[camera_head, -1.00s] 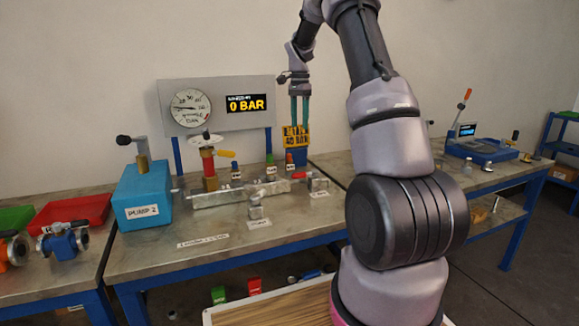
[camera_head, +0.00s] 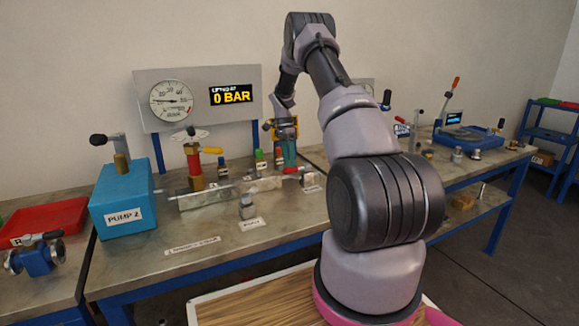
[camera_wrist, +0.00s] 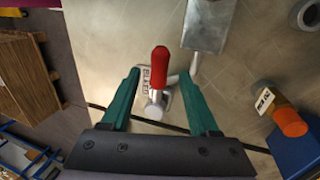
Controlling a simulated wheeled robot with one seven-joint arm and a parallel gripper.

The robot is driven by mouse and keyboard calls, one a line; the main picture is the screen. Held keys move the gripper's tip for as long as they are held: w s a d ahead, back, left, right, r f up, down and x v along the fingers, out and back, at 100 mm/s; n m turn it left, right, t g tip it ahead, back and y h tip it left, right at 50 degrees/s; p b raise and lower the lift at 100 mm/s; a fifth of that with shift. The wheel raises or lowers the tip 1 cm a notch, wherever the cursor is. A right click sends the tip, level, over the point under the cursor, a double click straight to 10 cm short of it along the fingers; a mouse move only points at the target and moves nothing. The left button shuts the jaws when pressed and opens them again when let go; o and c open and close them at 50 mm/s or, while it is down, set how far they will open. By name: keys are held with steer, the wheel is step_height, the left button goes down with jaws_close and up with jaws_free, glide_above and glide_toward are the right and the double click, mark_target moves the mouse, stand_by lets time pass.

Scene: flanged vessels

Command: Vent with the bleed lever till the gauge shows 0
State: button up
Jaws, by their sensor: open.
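The bleed lever (camera_wrist: 160,68) has a red handle and a pale metal base. In the wrist view it stands between the two green fingers of my open gripper (camera_wrist: 160,75), with a gap showing on both sides. A label that seems to read BLEED (camera_wrist: 142,88) lies beside its base. In the head view my gripper (camera_head: 286,160) is low over the right part of the bench and hides much of the lever's area. The round gauge (camera_head: 172,100) has its needle to the left; its exact reading is too small to tell.
A blue PUMP 2 box (camera_head: 123,215) stands at the left of the bench (camera_head: 215,245). A valve with a red body and yellow handle (camera_head: 194,165) and several coloured caps line the metal block. In the wrist view an orange cylinder (camera_wrist: 290,122) is at right.

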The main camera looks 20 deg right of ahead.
steer(key=shift+x, duration=1.15)
jaws_close()
stand_by(0.6)
